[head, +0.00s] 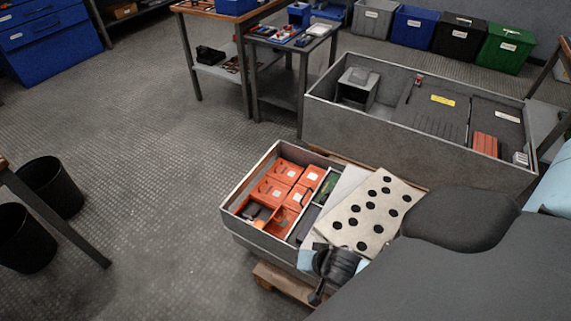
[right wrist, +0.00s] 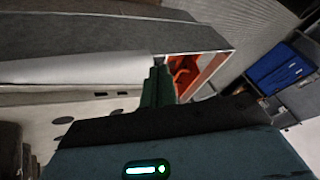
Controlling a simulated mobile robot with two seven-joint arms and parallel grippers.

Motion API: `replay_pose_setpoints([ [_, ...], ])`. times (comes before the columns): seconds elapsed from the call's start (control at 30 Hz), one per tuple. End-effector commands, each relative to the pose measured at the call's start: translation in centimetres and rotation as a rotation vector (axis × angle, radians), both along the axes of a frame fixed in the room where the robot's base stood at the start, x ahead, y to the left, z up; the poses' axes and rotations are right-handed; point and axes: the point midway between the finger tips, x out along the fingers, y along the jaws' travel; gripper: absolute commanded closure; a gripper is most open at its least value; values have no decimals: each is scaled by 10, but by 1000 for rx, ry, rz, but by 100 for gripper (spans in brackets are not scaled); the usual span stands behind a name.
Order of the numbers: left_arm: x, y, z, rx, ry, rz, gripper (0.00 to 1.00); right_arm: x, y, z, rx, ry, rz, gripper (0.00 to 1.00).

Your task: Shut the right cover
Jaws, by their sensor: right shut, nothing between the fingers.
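The right cover looks to be the pale panel with rows of black round holes (head: 375,212), slanted at the right side of the low grey box (head: 235,222) in the head view. I cannot tell its exact angle. Part of it shows in the right wrist view (right wrist: 62,128). Several orange units (head: 283,172) sit in the box's left part. My right gripper (right wrist: 158,65) is shut and empty, close to the box and panel; I cannot tell whether it touches them. In the head view my right arm hides the panel's lower right. My left gripper is not in view.
A larger grey enclosure (head: 400,142) stands behind the box. Its inside has a grey panel with a yellow label. A wooden pallet (head: 285,285) lies under the low box. Black bins (head: 52,185) stand at the left, and the floor between is clear.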

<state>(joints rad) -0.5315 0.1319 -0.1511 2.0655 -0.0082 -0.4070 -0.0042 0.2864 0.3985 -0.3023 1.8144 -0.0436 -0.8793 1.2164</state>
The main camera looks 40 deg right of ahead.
Motion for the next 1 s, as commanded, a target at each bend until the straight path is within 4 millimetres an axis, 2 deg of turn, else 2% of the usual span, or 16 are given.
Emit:
replay_pose_setpoints([
  [0.03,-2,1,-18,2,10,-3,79,22,-10,-10,5,-13,-58,100],
  [0.1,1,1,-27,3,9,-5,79,45,-23,-9,19,-30,-144,100],
  [0.2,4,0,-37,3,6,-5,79,71,-36,-6,37,-56,-242,100],
  [0.3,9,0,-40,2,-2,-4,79,87,-45,-1,49,-76,-307,100],
  [0.4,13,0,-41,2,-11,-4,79,94,-49,2,57,-85,-340,100],
  [0.67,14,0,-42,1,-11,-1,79,98,-51,0,59,-87,-345,100],
  [1.0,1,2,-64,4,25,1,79,128,-61,-41,56,-87,-344,100],
])
